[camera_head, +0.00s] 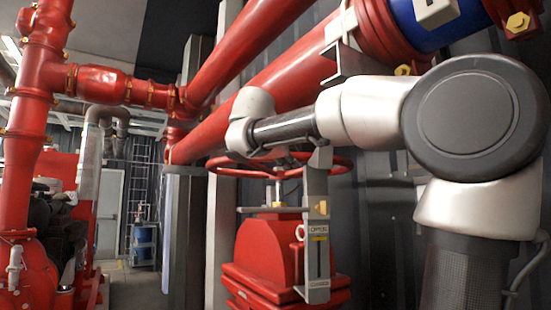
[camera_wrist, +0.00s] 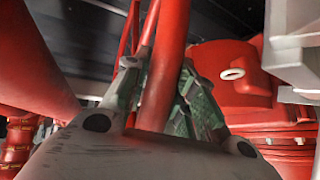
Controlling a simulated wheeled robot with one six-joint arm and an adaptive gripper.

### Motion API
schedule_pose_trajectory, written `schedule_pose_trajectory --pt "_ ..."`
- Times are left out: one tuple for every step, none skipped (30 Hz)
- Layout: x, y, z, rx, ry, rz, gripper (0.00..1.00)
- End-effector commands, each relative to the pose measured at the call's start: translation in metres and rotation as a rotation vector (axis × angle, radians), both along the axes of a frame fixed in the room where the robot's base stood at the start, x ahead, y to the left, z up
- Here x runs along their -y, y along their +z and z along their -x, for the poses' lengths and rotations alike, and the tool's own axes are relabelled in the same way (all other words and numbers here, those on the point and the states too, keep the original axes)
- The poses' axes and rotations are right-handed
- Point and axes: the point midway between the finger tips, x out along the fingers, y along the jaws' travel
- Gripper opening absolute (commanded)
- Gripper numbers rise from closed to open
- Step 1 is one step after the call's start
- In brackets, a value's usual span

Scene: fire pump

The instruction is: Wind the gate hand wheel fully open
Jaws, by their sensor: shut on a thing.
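The red gate hand wheel (camera_head: 232,173) lies roughly level on top of the red gate valve (camera_head: 268,248). My arm reaches over it from the right, and my gripper is not clearly seen in the head view. In the wrist view, the two fingers of my gripper (camera_wrist: 160,92) are closed around the red wheel rim (camera_wrist: 168,60), one finger on each side. A grey position indicator plate (camera_head: 318,262) with an OPEN label stands in front of the valve. A small yellow pointer (camera_head: 322,207) sits above that label.
Large red pipes (camera_head: 285,100) run diagonally behind and above the wheel, close to my arm. A grey post (camera_head: 184,235) stands left of the valve. A red pump (camera_head: 30,270) is at the far left. The floor between them is open.

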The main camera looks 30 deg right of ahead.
Motion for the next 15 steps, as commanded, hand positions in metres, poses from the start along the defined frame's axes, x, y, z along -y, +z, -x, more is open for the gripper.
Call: schedule_pose_trajectory --pt "0.011 0.0 0.007 0.002 0.02 -0.001 0.0" --pt "0.015 0.0 0.008 0.002 0.039 -0.002 0.0" --pt "0.02 0.0 0.01 0.001 0.061 -0.002 0.0" --pt "0.022 0.0 0.011 0.001 0.075 -0.001 0.0" --pt "0.025 0.0 0.012 0.001 0.086 -0.002 0.0" --pt "0.027 0.0 0.013 0.001 0.098 0.0 0.0" --pt "0.028 0.0 0.013 0.0 0.106 0.0 0.0" --pt "0.029 -0.001 0.013 0.001 0.11 0.001 0.0" --pt "0.029 0.0 0.013 0.001 0.115 0.001 0.0" --pt "0.029 -0.001 0.013 0.001 0.119 0.001 0.0" --pt "0.029 -0.001 0.013 0.001 0.12 0.001 0.0" --pt "0.029 -0.001 0.013 0.001 0.119 0.001 0.0" --pt "0.029 -0.001 0.013 0.001 0.119 0.001 0.0" --pt "0.029 -0.001 0.013 0.001 0.118 0.001 0.0" --pt "0.029 0.0 0.013 0.001 0.118 0.001 0.0"
